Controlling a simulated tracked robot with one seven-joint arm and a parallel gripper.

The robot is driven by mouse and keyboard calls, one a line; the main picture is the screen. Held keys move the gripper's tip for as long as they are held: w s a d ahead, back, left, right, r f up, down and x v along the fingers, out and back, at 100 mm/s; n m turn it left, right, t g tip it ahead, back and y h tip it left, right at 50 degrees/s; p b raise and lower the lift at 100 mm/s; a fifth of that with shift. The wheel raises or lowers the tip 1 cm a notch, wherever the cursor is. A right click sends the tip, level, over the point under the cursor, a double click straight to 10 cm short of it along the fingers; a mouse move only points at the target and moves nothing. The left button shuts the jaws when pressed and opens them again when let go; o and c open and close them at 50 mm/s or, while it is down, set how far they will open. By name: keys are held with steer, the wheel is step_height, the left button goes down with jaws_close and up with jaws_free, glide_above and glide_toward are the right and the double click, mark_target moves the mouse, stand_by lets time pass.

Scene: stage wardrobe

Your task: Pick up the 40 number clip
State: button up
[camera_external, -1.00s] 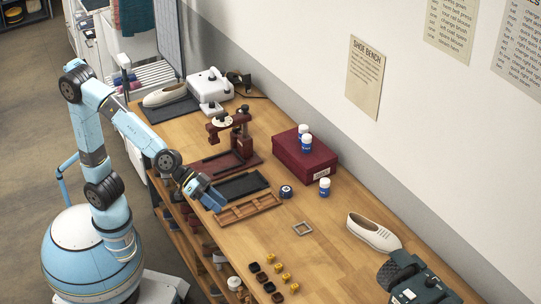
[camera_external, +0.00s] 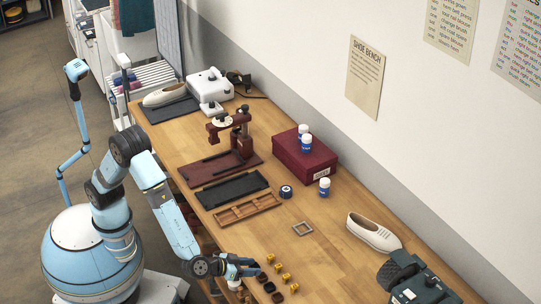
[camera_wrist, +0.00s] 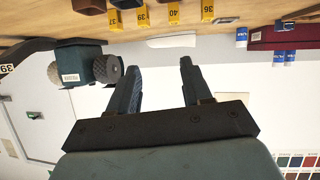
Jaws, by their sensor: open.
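The 40 number clip (camera_wrist: 174,12) is a small yellow block with a black number, at the top of the upside-down wrist view. It stands in a row between the 39 clip (camera_wrist: 142,15) and the 36 clip (camera_wrist: 207,10); the 37 clip (camera_wrist: 113,18) is at the row's end. In the external view its place in the row makes it the second yellow block from the back (camera_external: 278,267). My gripper (camera_external: 255,267) is open and empty, low at the bench's front edge, just left of the yellow row. In the wrist view its fingers (camera_wrist: 160,68) point toward the row, apart from it.
Small dark brown blocks (camera_external: 270,287) line up in front of the yellow row, close to my gripper. A metal square frame (camera_external: 302,229) and a wooden tray (camera_external: 247,208) lie farther back. A white shoe (camera_external: 374,233) and a dark machine (camera_external: 420,285) are to the right.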

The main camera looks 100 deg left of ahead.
mark_target(276, 268)
steer(key=shift+g+y, duration=0.6)
steer(key=shift+y, duration=0.1)
steer(key=w+a+f, duration=0.1)
steer(key=f, duration=0.1)
steer(key=w+a+f, duration=0.3)
steer(key=a+f, duration=0.1)
steer(key=f, duration=0.1)
steer(key=shift+w+a, duration=0.15)
steer(key=shift+r+x, duration=0.1)
steer(key=shift+x, duration=1.2)
steer(key=shift+r+x, duration=0.15)
steer(key=shift+x, duration=1.15)
steer(key=shift+a, duration=0.15)
steer(key=shift+c, duration=0.2)
jaws_close()
